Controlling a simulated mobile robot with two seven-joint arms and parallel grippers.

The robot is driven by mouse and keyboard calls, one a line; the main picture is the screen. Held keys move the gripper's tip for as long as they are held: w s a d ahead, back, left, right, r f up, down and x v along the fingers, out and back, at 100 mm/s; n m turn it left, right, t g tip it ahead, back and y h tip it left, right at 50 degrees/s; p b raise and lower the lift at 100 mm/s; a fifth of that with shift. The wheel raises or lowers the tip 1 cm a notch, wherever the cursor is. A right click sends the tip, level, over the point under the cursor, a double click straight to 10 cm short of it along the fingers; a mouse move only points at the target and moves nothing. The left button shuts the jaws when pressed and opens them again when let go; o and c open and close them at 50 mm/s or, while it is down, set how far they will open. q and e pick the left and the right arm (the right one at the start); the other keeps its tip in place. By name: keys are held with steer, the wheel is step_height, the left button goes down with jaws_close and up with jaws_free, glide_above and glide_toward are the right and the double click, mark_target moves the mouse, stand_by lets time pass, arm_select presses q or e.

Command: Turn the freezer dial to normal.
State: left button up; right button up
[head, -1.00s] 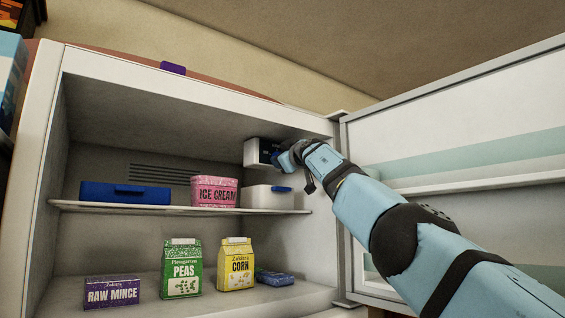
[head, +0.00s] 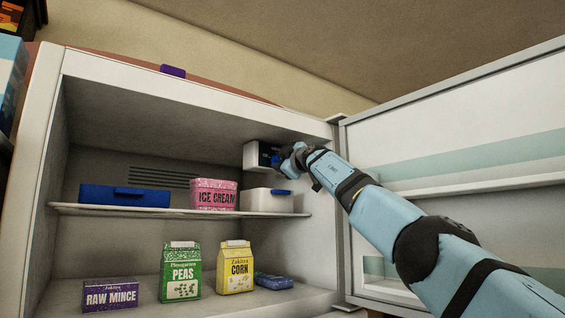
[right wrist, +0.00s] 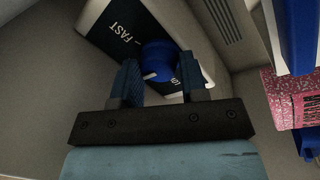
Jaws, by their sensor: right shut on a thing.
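The freezer dial is a blue round knob (right wrist: 158,60) on a dark panel (right wrist: 122,35) in the right wrist view. The panel reads "FAST", and part of another label is hidden by a finger. A white mark shows on the knob. My right gripper (right wrist: 160,80) is shut on the knob, one finger on each side. In the head view the dial's housing (head: 252,155) hangs at the freezer's upper right, and my right gripper (head: 284,160) covers the knob there. My left gripper is not in view.
The freezer shelf (head: 80,208) holds a blue lidded box (head: 100,195), a pink ice cream tub (head: 214,184) and a white bin (head: 265,201). Peas (head: 181,275), corn (head: 235,268) and raw mince (head: 109,295) stand below. The open door (head: 460,120) is at right.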

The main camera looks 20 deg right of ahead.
steer(key=shift+r+n, duration=0.1)
steer(key=shift+n, duration=0.4)
stand_by(0.4)
steer(key=o, duration=0.9)
